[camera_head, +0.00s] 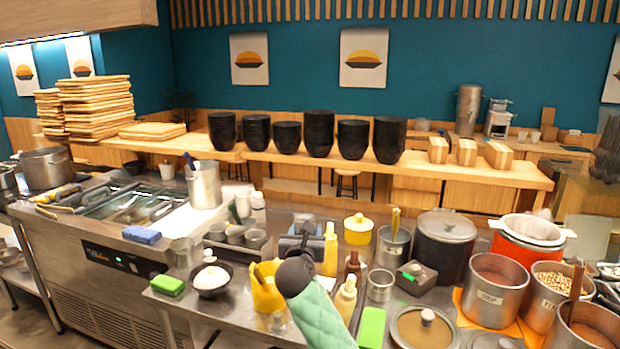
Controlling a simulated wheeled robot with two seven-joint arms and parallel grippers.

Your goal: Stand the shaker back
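No thing in the head view is clearly the shaker. A small clear glass item (279,321) stands on the steel counter (221,326) in front of a yellow container (267,289); I cannot tell whether it is a shaker. A yellow squeeze bottle (330,255), a dark brown bottle (352,265) and a cream bottle (345,300) stand upright behind and to its right. A green quilted thing (322,316) with a dark rounded end hides part of the counter. I can make out neither gripper.
A black bowl with white contents (211,280) and a green sponge (168,285) lie on the left part of the counter. Large steel pots (492,292), one with beans, and a black pot (444,245) crowd the right. Bare counter shows at the front left.

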